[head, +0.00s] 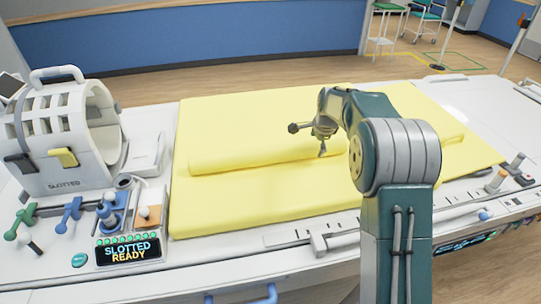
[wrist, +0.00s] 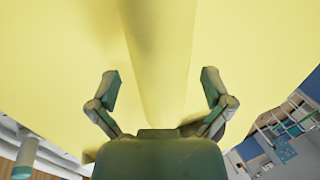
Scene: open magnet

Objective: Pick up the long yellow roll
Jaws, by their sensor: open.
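The long yellow roll (head: 250,145) lies lengthwise on a flat yellow mat (head: 230,205) of nearly the same colour. In the wrist view the roll (wrist: 160,55) runs up the middle, lined up between my fingers. My gripper (head: 322,148) is over the roll, right of the middle of the mat in the head view. Its fingers (wrist: 160,85) are spread wide, one on each side of the roll, with nothing held. I cannot tell whether the fingertips touch the roll or mat. My arm hides part of the roll's right side in the head view.
A white slotted coil housing (head: 60,140) stands left of the mat. Several blue and green knobs, a small display (head: 128,251) and a white box (head: 146,155) are near it. A rail with small fittings (head: 318,243) runs along the front edge. The bed's far right is clear.

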